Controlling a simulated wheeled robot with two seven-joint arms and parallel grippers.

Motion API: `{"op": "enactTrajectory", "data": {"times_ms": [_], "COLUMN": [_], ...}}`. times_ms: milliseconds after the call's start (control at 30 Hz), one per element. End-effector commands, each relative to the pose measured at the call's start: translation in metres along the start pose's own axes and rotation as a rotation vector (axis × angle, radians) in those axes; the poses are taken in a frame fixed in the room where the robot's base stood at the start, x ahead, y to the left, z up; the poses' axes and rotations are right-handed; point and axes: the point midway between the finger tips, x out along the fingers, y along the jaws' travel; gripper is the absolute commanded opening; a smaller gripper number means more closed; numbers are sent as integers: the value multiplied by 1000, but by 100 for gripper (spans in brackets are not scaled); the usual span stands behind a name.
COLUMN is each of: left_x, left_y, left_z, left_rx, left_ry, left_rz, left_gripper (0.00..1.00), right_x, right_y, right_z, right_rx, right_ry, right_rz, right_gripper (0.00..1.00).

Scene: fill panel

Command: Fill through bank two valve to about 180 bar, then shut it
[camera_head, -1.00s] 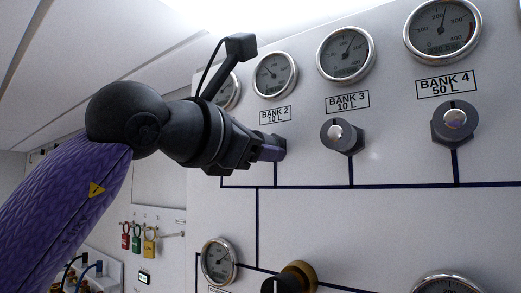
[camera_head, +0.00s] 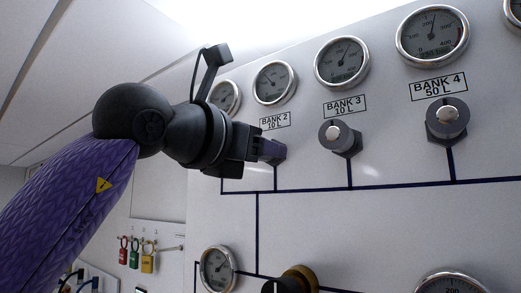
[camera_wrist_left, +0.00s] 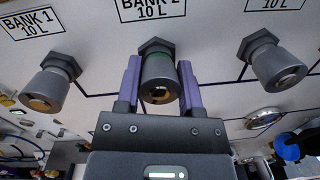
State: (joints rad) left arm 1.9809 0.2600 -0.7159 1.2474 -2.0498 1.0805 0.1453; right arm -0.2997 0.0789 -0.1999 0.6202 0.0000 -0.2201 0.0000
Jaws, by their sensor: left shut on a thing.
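The bank two valve (camera_wrist_left: 159,75) is a grey knob on a hex base, under the BANK 2 10 L label (camera_head: 275,120). My left gripper (camera_wrist_left: 160,88) is shut on this knob, one purple finger on each side of it. In the head view, my left gripper (camera_head: 268,150) reaches in from the left and hides most of the knob. The bank two gauge (camera_head: 275,82) is above the label; its reading is too small to tell. A lower gauge (camera_head: 217,268) is at the bottom left of the panel. My right gripper is not in view.
The bank three valve (camera_head: 340,138) and bank four valve (camera_head: 447,120) stand out to the right. The bank one valve (camera_wrist_left: 48,84) is left in the wrist view. A black and brass knob (camera_head: 292,282) is low on the panel. Coloured padlocks (camera_head: 135,254) hang at the left.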

Motion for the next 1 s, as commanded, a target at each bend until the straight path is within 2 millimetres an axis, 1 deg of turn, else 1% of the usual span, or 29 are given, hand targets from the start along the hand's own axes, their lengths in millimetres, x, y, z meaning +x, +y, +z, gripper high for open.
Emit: {"op": "enactTrajectory", "data": {"times_ms": [200, 233, 267, 300, 400, 633, 733, 767, 900, 1000], "left_x": [-1, -1, -1, 0, 0, 0, -8, -14, -50, -74], "left_y": [0, 0, 0, 0, 0, 0, 0, 0, 0, 0], "left_z": [2, 2, 2, 1, 1, 1, -1, -3, -5, -4], "left_rx": [1, 1, 1, 1, 1, 1, 2, 2, 3, 2], "left_ry": [-4, -4, -4, -4, -3, -2, -4, -5, -6, -5], "left_rz": [0, 0, 0, 0, 0, 0, 2, 3, 4, 3], "left_gripper": [0, 50, 56, 65, 83, 83, 83, 83, 83, 83], "right_x": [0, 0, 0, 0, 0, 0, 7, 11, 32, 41], "right_y": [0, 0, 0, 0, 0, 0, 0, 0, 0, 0], "right_z": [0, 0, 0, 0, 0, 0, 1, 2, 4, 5], "right_rx": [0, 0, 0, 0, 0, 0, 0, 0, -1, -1], "right_ry": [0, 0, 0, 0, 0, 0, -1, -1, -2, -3], "right_rz": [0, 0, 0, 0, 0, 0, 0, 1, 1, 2], "right_gripper": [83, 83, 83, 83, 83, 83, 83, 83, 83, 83]}}
